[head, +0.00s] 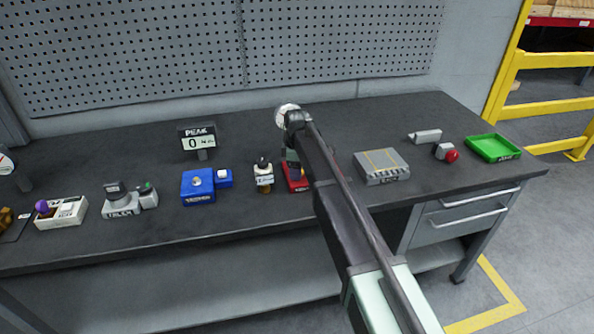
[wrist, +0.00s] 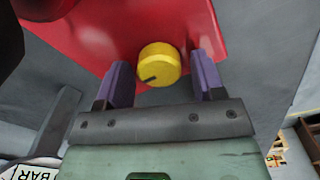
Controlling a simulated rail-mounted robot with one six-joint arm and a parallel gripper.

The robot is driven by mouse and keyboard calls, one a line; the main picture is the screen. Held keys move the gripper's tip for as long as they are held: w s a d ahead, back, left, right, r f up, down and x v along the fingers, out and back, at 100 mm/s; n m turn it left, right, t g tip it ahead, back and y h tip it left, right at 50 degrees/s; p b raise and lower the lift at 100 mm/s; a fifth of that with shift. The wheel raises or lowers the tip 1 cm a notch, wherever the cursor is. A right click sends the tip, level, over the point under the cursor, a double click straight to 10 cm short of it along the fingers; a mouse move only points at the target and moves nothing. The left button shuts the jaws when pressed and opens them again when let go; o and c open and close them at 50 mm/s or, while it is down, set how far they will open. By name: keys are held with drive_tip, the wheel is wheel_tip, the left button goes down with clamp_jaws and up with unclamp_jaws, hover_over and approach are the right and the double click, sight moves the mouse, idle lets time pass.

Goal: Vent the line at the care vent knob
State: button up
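A yellow round knob (wrist: 159,65) with a dark pointer mark sits on a red housing (wrist: 95,35) in the wrist view. My gripper (wrist: 160,60) has its two purple fingers on either side of the knob. The fingers are apart, with a narrow gap visible at the right of the knob; contact on the left is hard to tell. In the head view the red unit (head: 294,180) stands near the bench front, partly hidden by my arm. No label naming the care vent is readable on it.
A white-and-black valve (head: 263,178) and a blue unit (head: 198,187) stand close to the left. A grey box (head: 382,168) lies to the right, with a green tray (head: 493,148) beyond. A display reading 0 (head: 197,140) stands behind.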

drive_tip(key=c, duration=0.7)
drive_tip(key=shift+c, duration=0.2)
drive_tip(key=shift+m, duration=0.4)
drive_tip(key=m, duration=0.3)
drive_tip(key=shift+m, duration=0.3)
drive_tip(key=m, duration=0.4)
drive_tip(key=shift+w+m, duration=0.1)
drive_tip(key=shift+m, duration=0.2)
drive_tip(key=m, duration=0.4)
drive_tip(key=shift+d, duration=0.1)
drive_tip(key=m, duration=0.4)
drive_tip(key=shift+d+m, duration=0.1)
drive_tip(key=shift+m, duration=0.3)
